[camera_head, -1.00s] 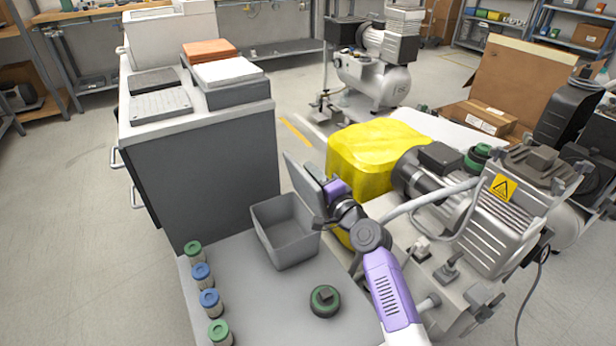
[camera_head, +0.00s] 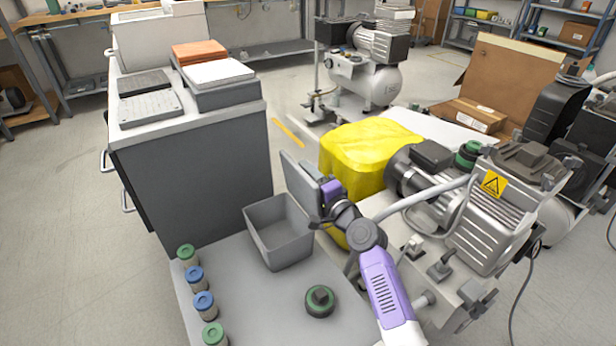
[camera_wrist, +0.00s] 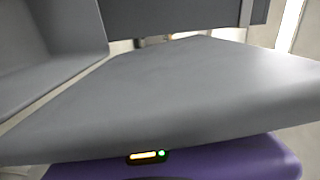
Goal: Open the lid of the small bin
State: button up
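The small grey bin (camera_head: 279,233) stands on the grey tabletop, open at the top, and its inside looks empty. Its flat grey lid (camera_head: 300,184) stands raised, roughly upright, at the bin's right side. My gripper (camera_head: 328,192) is at the right, outer face of the lid, close against it. In the wrist view the lid (camera_wrist: 190,85) fills the middle and hides my fingertips, and part of the bin (camera_wrist: 45,45) shows at upper left. Whether my fingers are open or shut is hidden.
Several small jars with green and blue caps (camera_head: 195,279) line the table's left edge. A round green-topped part (camera_head: 320,300) lies front right. A compressor with a yellow cover (camera_head: 362,155) stands close right of my arm. A grey cabinet (camera_head: 200,165) stands behind.

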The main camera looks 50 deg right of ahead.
aim_at(306, 186)
jog(key=shift+r, duration=0.1)
jog(key=v, duration=0.7)
jog(key=shift+s+p, duration=0.4)
jog(key=shift+a, duration=0.2)
